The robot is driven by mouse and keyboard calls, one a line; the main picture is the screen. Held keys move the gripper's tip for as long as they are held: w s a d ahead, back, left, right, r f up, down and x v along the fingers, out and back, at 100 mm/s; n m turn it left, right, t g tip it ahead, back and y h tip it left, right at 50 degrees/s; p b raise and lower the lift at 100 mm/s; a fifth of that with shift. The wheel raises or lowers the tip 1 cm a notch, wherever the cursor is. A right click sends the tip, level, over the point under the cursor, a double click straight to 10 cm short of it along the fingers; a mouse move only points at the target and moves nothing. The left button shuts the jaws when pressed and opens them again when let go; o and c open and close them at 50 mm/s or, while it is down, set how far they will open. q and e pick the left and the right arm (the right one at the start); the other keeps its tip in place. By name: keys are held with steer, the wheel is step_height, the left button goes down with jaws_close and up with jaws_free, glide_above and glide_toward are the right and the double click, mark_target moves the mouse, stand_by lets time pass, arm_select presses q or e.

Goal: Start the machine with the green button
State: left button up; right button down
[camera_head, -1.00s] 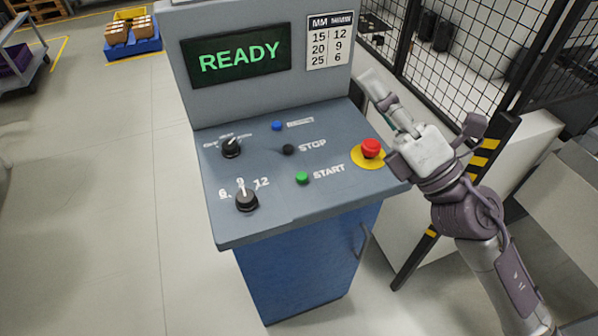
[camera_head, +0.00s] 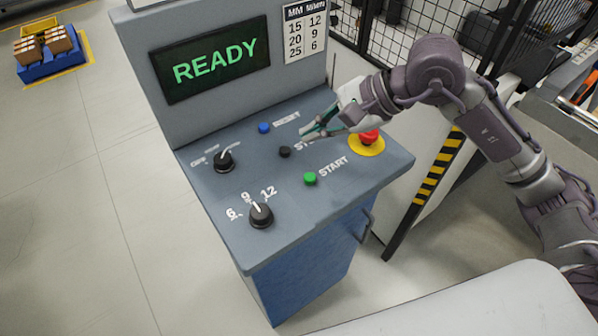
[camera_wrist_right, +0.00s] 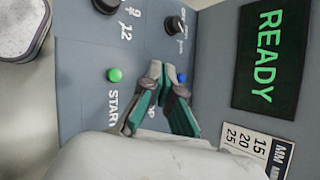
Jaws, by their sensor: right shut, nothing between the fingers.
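The green START button (camera_head: 310,179) sits on the sloped grey-blue control panel (camera_head: 225,210). It also shows in the right wrist view (camera_wrist_right: 114,75), to the left of my fingertips. My right gripper (camera_head: 306,132) is shut and empty above the panel, near the black STOP button (camera_head: 285,152) and apart from the green button. In the right wrist view my right gripper (camera_wrist_right: 155,72) hides the STOP button. The machine's screen (camera_head: 215,60) reads READY. My left gripper is not in view.
A red emergency button (camera_head: 369,137) on a yellow base lies beside my right wrist. A blue button (camera_head: 264,128) and two black knobs (camera_head: 223,162) (camera_head: 261,215) are on the panel. A mesh fence (camera_head: 440,30) and a striped post (camera_head: 440,165) stand at the right.

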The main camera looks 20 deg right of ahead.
mark_target(313, 178)
step_height(313, 178, down, 8)
steer(key=b, duration=0.6)
steer(key=shift+f, duration=0.5)
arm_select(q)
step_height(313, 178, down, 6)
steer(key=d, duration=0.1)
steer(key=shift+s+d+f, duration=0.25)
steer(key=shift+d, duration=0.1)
arm_select(e)
steer(key=shift+r, duration=0.1)
arm_select(q)
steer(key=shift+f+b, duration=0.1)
steer(key=shift+b, duration=0.2)
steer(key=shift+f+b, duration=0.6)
steer(key=shift+b, duration=0.05)
arm_select(e)
steer(key=shift+f, duration=0.45)
